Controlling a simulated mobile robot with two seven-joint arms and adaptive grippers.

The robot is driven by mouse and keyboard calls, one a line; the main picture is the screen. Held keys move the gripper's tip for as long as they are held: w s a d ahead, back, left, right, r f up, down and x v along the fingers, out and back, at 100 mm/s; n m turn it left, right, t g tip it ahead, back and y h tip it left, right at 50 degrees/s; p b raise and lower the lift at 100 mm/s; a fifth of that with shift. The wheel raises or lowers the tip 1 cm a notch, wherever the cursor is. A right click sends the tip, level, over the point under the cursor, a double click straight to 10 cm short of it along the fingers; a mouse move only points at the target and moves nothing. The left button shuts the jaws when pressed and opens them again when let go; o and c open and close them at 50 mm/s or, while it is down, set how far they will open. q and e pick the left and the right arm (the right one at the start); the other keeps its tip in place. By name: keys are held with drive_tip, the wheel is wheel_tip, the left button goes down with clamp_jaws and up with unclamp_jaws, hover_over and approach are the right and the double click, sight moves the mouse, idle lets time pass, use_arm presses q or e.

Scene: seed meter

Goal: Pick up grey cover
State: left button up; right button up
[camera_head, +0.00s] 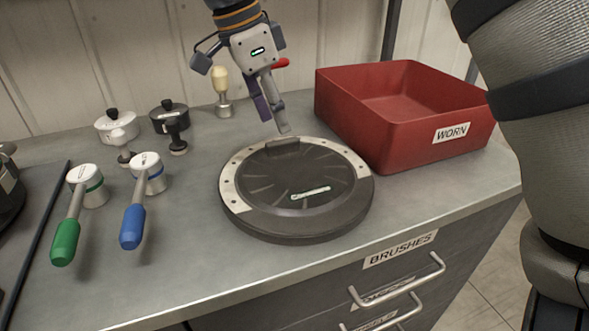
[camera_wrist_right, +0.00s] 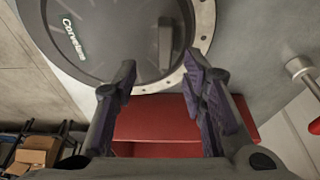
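The grey cover (camera_head: 270,180) is a dark round disc with a raised handle block (camera_head: 282,147) at its far edge and a printed label. It sits in a light perforated ring (camera_head: 232,190) on a round dark body on the bench. My right gripper (camera_head: 275,124) points down just above the handle block, its fingers apart and empty. In the right wrist view the cover (camera_wrist_right: 100,35) fills the top, and the handle block (camera_wrist_right: 165,42) lies ahead of and between the open fingertips (camera_wrist_right: 161,66). Contact cannot be told. My left gripper is out of view.
A red bin (camera_head: 400,135) marked WORN stands right of the round body. Green-handled (camera_head: 65,240) and blue-handled (camera_head: 132,225) tools lie at left, with small knobbed parts (camera_head: 117,125) behind. A drawer marked BRUSHES (camera_head: 400,250) is below. The bench front is clear.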

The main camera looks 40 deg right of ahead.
sight(283, 141)
drive_tip(key=x, duration=0.5)
drive_tip(key=shift+w+a+f, duration=0.15)
drive_tip(key=shift+w+f, duration=0.1)
drive_tip(key=shift+w, duration=0.05)
clamp_jaws()
drive_tip(key=shift+r, duration=0.1)
